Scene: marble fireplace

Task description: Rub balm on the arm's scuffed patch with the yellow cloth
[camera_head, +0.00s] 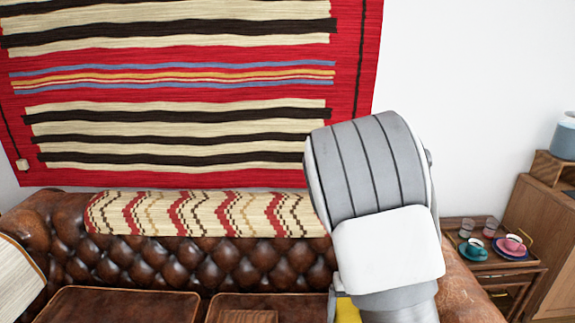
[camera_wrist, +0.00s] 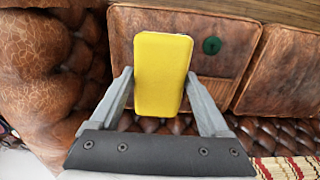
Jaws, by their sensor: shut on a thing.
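The yellow cloth (camera_wrist: 162,95) is a folded, rounded block between the two fingers of my gripper (camera_wrist: 159,75), which is shut on it. A small yellow part of the cloth (camera_head: 347,311) shows beside my arm in the head view, where the fingers are hidden. The cloth is over the brown leather sofa, and I cannot tell if it touches anything. A round dark-green item (camera_wrist: 211,45), perhaps the balm tin, lies on a seat cushion.
The sofa's tufted back (camera_head: 190,262) carries a patterned throw (camera_head: 205,214). A striped red rug (camera_head: 180,90) hangs on the wall behind. A side table (camera_head: 490,262) with cups and glasses stands to the right, beside a wooden cabinet (camera_head: 545,225).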

